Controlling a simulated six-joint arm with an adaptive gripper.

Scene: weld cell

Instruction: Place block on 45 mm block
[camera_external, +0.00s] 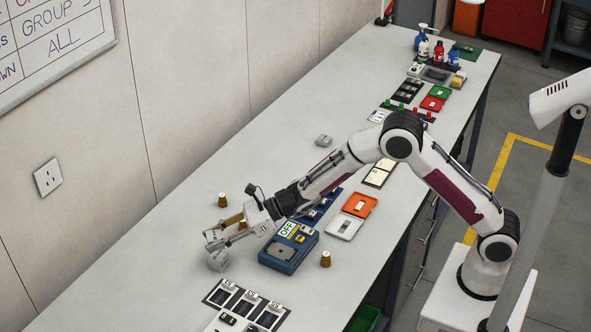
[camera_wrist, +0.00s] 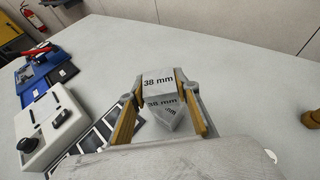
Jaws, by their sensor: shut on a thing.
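My gripper (camera_wrist: 160,95) is shut on a grey block (camera_wrist: 158,83) marked "38 mm" on the faces that show, one yellow finger on each side. In the external view my gripper (camera_external: 212,239) hangs over the wall side of the bench. A grey block (camera_external: 217,260) sits just below the fingers there. In the wrist view another grey block (camera_wrist: 169,120) shows turned under the held one, with only "mm" readable. Its full size label is hidden. I cannot tell whether the two blocks touch.
Another grey block (camera_external: 323,140) stands farther back on the bench. A blue device marked "OFF" (camera_external: 288,249) is close beside my gripper, with brass cylinders (camera_external: 222,200) (camera_external: 325,259) nearby. A dark slotted board (camera_external: 247,302) lies in front. The bench along the wall is mostly clear.

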